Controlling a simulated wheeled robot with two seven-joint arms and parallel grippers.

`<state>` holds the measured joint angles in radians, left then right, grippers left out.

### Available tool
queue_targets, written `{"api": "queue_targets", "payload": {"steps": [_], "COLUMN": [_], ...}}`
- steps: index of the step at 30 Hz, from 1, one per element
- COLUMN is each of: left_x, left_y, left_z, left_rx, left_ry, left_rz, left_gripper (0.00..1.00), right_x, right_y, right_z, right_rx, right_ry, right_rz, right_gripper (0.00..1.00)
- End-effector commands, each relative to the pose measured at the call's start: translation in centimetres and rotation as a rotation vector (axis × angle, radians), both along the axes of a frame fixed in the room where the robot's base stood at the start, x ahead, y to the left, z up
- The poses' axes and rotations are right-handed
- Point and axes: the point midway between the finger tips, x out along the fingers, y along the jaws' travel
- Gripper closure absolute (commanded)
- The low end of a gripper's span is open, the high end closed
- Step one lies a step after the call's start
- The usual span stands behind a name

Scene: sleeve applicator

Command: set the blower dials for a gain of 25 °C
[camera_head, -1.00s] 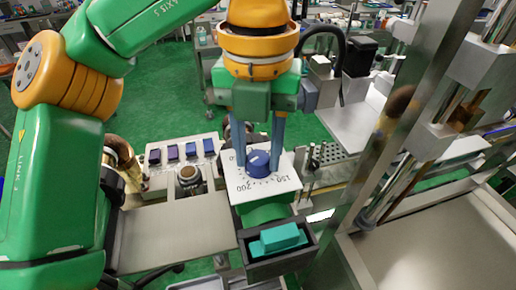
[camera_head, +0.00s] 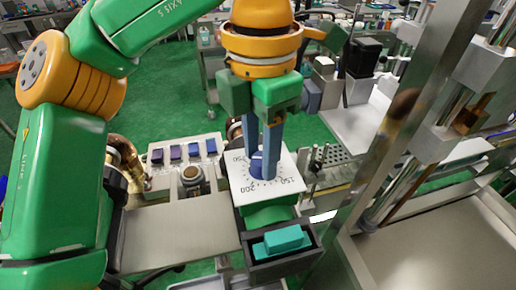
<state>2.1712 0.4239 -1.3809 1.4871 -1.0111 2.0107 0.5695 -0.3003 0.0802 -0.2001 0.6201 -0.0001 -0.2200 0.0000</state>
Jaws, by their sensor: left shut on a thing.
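My left gripper (camera_head: 266,165) reaches down from above with its blue-grey fingers around a blue dial knob (camera_head: 257,166). The gripper is shut on the knob, and the fingers hide much of it. The knob sits on a white square dial plate (camera_head: 278,190) with a printed scale; "150", "200" and "250" can be read. The knob's pointer mark is hidden behind the fingers. The plate is fixed on a green blower body (camera_head: 268,214). No second dial can be made out. My right gripper is not in view.
A dark tray (camera_head: 284,264) with teal blocks (camera_head: 284,240) stands just in front of the blower. A row of dark blue and purple squares (camera_head: 193,150) lies to the left. A bare metal plate (camera_head: 175,237) is at front left. A metal frame post (camera_head: 410,110) rises at right.

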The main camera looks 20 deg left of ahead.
Motion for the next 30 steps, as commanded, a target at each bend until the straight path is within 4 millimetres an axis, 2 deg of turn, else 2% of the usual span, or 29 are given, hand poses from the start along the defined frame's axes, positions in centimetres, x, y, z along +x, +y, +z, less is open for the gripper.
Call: {"api": "queue_targets", "payload": {"steps": [9,23,24,27,30], "left_x": [0.02,0.01,0.01,0.0,0.0], "left_y": [-0.07,-0.07,-0.07,-0.06,-0.05], "left_z": [-0.07,-0.11,-0.12,-0.11,-0.09], "left_rx": [-0.002,-0.001,-0.001,-0.001,0.0], "left_ry": [-0.001,0.001,0.001,0.001,0.0], "left_rz": [-0.086,-0.099,-0.099,-0.099,-0.098], "left_gripper": [1.0,1.0,0.56,0.29,0.29], "right_x": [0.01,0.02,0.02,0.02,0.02], "right_y": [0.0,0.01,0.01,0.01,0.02], "right_z": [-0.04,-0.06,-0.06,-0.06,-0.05], "right_rx": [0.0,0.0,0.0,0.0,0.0], "right_ry": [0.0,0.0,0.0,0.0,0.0], "right_rz": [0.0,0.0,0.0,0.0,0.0], "right_gripper": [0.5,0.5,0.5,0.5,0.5]}}
